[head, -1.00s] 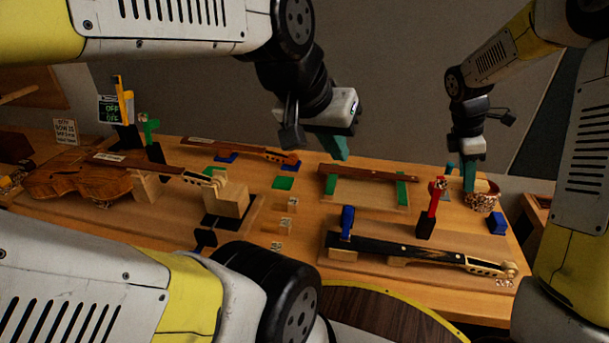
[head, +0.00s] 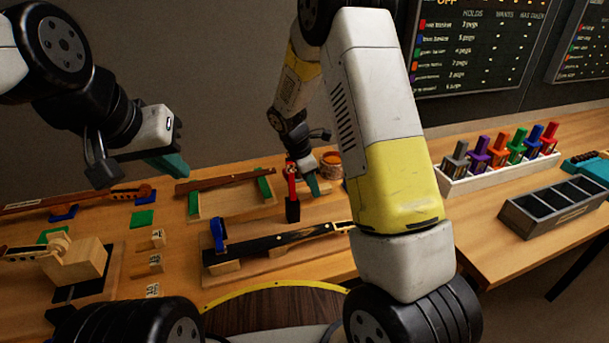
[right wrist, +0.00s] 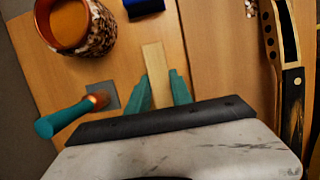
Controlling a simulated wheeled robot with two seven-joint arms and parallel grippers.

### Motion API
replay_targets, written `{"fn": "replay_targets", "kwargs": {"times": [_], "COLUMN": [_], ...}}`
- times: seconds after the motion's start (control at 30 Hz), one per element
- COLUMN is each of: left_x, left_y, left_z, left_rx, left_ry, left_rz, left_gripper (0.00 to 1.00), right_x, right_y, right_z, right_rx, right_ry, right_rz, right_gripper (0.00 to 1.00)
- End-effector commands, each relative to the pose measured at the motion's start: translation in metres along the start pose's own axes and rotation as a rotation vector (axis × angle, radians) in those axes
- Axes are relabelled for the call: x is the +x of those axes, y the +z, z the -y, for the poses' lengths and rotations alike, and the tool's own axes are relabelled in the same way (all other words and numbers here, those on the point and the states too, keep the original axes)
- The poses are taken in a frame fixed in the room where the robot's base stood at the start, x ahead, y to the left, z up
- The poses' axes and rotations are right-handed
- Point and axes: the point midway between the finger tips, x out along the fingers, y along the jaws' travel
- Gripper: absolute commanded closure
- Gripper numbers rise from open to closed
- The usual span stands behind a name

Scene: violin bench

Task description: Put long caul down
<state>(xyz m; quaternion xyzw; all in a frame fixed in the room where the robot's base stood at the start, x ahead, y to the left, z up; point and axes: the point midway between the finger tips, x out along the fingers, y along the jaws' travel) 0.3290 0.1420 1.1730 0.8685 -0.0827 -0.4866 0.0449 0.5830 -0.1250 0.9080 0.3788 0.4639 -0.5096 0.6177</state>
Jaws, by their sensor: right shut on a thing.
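In the right wrist view a pale flat wooden strip, the long caul (right wrist: 154,70), stands out between the teal fingers of my right gripper (right wrist: 157,88). The gripper is shut on it, over the wooden bench. In the head view my right gripper (head: 312,185) is low over the bench, between the red clamp (head: 292,188) and the round pot (head: 331,163). The caul is hard to make out there. My left gripper (head: 168,165) hangs at the left above the bench, apart from the things on it. Its finger gap cannot be made out.
A teal-handled tool (right wrist: 62,114) and the pot (right wrist: 74,25) are close left of the caul. A blue block (right wrist: 143,7) lies beyond it. A dark fingerboard neck (head: 270,243) lies in front. Peg rack (head: 480,181) and dark tray (head: 552,212) stand right.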

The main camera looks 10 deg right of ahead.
Motion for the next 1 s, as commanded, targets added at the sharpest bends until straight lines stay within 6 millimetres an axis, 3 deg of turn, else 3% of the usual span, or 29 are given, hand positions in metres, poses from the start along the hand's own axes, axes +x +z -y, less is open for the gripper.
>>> {"fn": "replay_targets", "kwargs": {"times": [0.1,0.43,0.47,0.53,0.87,1.0], "left_x": [0.000,0.000,0.000,0.000,0.000,0.000], "left_y": [0.000,0.000,0.000,0.000,0.000,0.000], "left_z": [0.000,0.000,0.000,0.000,0.000,0.000], "left_rx": [0.000,0.000,0.000,0.000,0.000,0.000], "left_ry": [0.000,0.000,0.000,0.000,0.000,0.000], "left_rz": [0.000,0.000,0.000,0.000,0.000,0.000], "left_gripper": [1.00,1.00,1.00,1.00,1.00,1.00], "right_x": [0.011,0.013,0.013,0.013,0.012,0.001], "right_y": [-0.004,-0.004,-0.004,-0.004,-0.004,-0.003], "right_z": [0.000,0.000,0.000,0.000,0.000,-0.001], "right_rx": [0.000,0.000,0.000,0.000,0.000,0.000], "right_ry": [0.000,0.000,0.001,0.001,0.001,0.004], "right_rz": [0.000,0.000,0.000,0.000,0.000,-0.001], "right_gripper": [1.00,1.00,0.68,0.54,0.52,0.52]}}
